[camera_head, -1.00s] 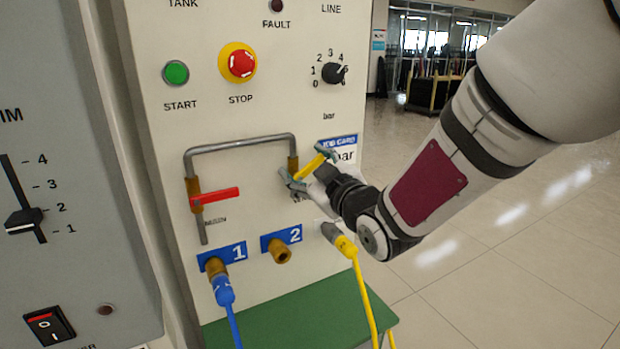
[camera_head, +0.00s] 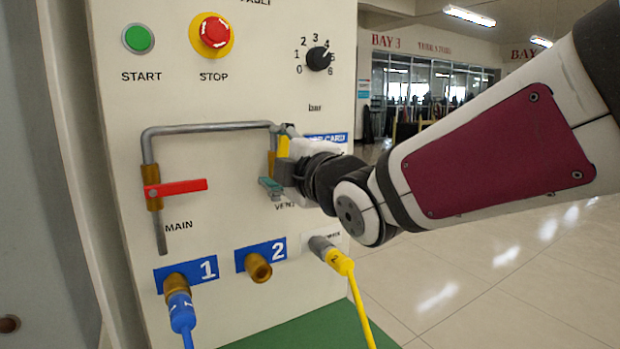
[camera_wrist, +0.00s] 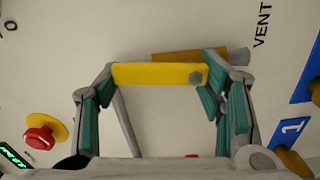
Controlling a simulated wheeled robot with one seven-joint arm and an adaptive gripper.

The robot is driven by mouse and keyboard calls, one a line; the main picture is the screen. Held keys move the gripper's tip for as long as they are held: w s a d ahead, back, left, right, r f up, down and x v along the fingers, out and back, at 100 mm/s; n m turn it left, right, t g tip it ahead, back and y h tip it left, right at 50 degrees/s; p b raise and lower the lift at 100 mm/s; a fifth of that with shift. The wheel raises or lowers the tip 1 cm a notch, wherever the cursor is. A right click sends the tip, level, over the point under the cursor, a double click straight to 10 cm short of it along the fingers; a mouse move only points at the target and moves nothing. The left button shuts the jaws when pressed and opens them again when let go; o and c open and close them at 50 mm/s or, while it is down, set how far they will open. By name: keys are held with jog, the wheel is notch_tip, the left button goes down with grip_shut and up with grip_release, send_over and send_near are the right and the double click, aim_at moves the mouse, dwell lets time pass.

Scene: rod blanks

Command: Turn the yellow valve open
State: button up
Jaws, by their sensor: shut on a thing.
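The yellow valve handle (camera_head: 283,147) is on the vent pipe's brass valve body (camera_head: 271,165), at the right of the panel. It stands nearly upright, about in line with the pipe; my gripper hides part of it. In the wrist view the yellow handle (camera_wrist: 150,74) lies level, beside and about parallel to the brass body (camera_wrist: 185,56). My gripper (camera_head: 279,159) is shut on the handle, with its teal finger pads (camera_wrist: 214,90) at the handle's two ends.
A red handle (camera_head: 180,187) sits crosswise on the main pipe to the left. Below are a blue hose (camera_head: 180,312), an empty brass port 2 (camera_head: 258,267) and a yellow hose plug (camera_head: 335,257) near my wrist. The red stop button (camera_head: 214,32) is above.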

jog(key=shift+s+a+f+n+b, duration=0.1)
jog(key=shift+a+f+n+b, duration=0.05)
jog(key=shift+n+b, duration=0.55)
jog(key=shift+b, duration=0.35)
jog(key=o, duration=1.2)
jog(key=shift+s, duration=0.1)
jog(key=v, duration=1.2)
